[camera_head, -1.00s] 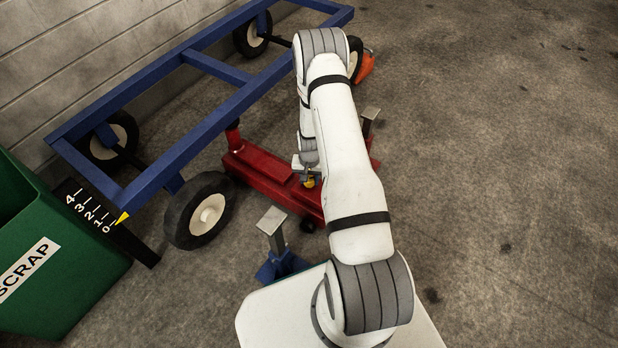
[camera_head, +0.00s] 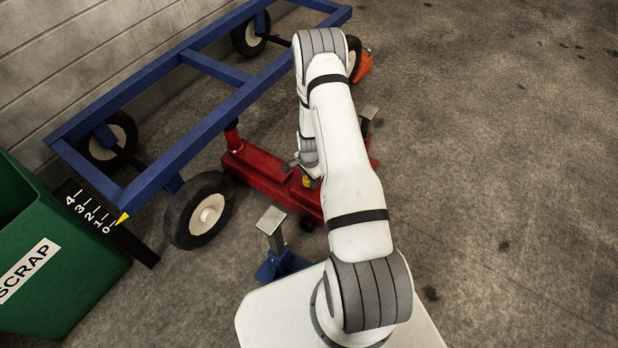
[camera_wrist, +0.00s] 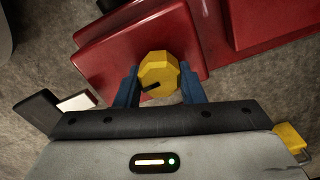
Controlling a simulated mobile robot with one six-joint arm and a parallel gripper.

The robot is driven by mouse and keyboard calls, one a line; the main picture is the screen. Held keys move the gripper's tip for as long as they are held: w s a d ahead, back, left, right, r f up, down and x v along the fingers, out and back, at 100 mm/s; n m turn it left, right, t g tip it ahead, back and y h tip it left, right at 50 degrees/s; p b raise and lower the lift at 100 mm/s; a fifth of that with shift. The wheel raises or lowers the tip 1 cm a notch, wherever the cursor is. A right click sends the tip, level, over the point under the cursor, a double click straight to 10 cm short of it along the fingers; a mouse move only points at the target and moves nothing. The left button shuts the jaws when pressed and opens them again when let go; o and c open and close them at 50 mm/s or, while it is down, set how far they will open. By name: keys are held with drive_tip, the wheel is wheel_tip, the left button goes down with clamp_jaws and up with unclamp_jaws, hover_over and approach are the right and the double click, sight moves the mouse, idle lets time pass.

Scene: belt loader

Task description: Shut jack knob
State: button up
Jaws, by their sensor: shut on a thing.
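The jack knob (camera_wrist: 158,72) is yellow and faceted with a dark mark on its face. It sits on the red jack (camera_wrist: 105,47) in the wrist view. My gripper (camera_wrist: 159,88) has its two blue fingers on either side of the knob, shut on it. In the head view the red jack (camera_head: 262,170) lies on the floor under the near side of the blue frame. A small part of the yellow knob (camera_head: 308,181) shows there beside my arm, which hides much of the jack's right part.
The blue wheeled frame (camera_head: 168,152) stands by the block wall. A scale with a yellow pointer (camera_head: 122,217) is at its near end. A green scrap bin (camera_head: 60,275) stands at the left. A blue-based stand (camera_head: 278,262) is near my base. The floor at the right is clear.

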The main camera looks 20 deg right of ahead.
drive_tip(key=shift+m, duration=0.4)
drive_tip(key=o, duration=1)
drive_tip(key=shift+r, duration=0.1)
wheel_tip(320, 180, up, 8)
drive_tip(key=p, duration=0.3)
drive_tip(key=shift+f, duration=0.25)
